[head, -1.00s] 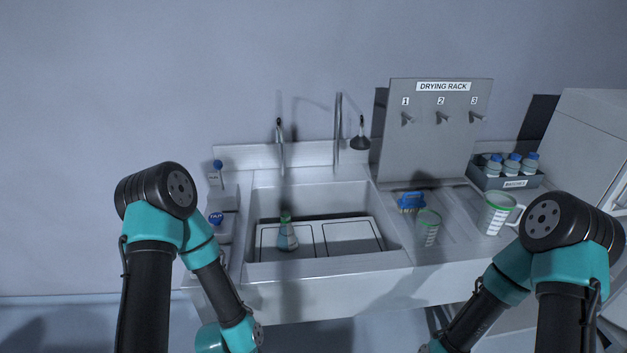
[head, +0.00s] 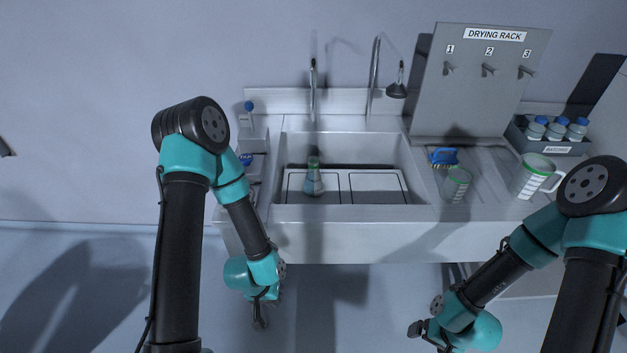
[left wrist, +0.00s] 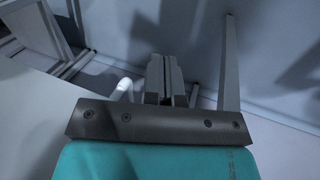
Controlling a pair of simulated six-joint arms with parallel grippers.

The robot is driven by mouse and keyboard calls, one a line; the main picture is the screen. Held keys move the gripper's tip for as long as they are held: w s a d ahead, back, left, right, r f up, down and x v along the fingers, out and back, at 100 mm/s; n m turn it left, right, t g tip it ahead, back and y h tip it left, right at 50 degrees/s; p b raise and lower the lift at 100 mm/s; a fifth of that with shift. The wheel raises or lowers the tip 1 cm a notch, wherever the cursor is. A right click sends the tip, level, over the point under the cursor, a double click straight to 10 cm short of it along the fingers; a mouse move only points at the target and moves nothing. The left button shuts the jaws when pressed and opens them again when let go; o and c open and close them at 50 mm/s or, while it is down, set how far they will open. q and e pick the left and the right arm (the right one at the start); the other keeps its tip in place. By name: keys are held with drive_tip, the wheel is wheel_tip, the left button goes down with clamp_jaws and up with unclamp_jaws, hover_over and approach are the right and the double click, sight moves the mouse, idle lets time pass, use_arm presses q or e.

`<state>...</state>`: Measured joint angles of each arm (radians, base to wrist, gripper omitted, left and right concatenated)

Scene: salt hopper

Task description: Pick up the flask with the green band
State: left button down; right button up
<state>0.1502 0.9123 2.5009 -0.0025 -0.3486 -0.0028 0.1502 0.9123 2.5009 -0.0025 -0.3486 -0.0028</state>
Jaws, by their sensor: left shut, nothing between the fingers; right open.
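The flask with the green band (head: 313,178) stands upright in the left part of the sink (head: 300,212), with its green band near the top. My left gripper (head: 261,322) hangs low in front of the counter, below the sink's front edge and well apart from the flask. Its fingers (left wrist: 168,82) are shut and empty in the left wrist view. My right gripper (head: 428,332) is low in front of the counter on the right, open, its fingertips small and dark.
A green-rimmed beaker (head: 456,185), a blue brush (head: 444,157) and a green-rimmed jug (head: 533,175) stand right of the sink. Blue-capped bottles sit in a rack (head: 548,144) behind. Taps (head: 375,75) rise behind the sink. The counter's front wall (head: 350,243) lies between my grippers and the basin.

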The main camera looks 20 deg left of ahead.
use_arm(q)
drive_tip(key=c, duration=1.8)
unclamp_jaws()
drive_tip(key=shift+c, duration=0.2)
drive_tip(key=o, duration=1.3)
